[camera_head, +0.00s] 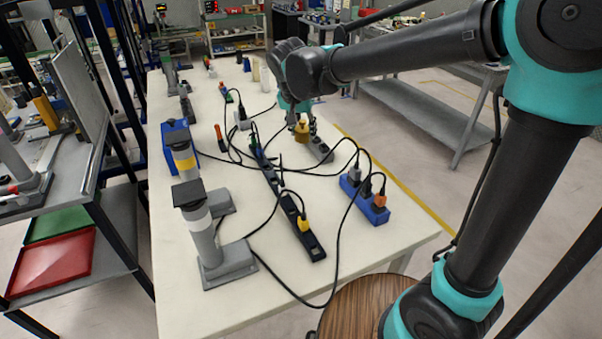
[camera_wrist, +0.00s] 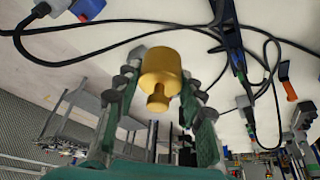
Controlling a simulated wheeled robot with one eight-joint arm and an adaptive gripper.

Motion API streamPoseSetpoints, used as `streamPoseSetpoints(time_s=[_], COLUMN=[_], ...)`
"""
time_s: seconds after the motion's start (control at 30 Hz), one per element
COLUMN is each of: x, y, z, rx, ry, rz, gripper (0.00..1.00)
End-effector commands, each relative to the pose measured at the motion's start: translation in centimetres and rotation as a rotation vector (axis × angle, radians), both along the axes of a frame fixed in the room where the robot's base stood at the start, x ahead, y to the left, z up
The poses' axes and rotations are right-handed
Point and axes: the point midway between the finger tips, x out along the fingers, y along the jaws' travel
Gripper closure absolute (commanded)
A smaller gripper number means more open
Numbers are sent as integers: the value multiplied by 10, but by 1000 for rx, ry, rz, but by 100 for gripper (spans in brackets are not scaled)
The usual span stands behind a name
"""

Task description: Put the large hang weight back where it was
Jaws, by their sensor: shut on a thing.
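The large hang weight (camera_head: 301,132) is a brass-coloured cylinder with a narrower stem. My gripper (camera_head: 300,122) is shut on it and holds it near the middle of the white table (camera_head: 215,290). In the wrist view the weight (camera_wrist: 160,72) sits between the two fingers of my gripper (camera_wrist: 160,82), its stem pointing toward the palm. A grey elongated block (camera_head: 322,152) lies just right of and below the weight in the head view. I cannot tell how far the weight is above the table.
A black power strip (camera_head: 302,238) and loose black cables cross the table. A blue socket block (camera_head: 366,200) with plugs stands at the right. Grey stands (camera_head: 206,240) line the left side. A wooden stool (camera_head: 358,310) is at the front edge.

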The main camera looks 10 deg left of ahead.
Motion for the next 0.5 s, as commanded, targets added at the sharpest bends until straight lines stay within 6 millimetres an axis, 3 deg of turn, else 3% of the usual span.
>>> streamPoseSetpoints(time_s=[0.3,0.5], x=[1,1], y=[0,0], z=[-76,-108], rx=[0,0], ry=[0,0], rz=[0,0], gripper=[100,100])
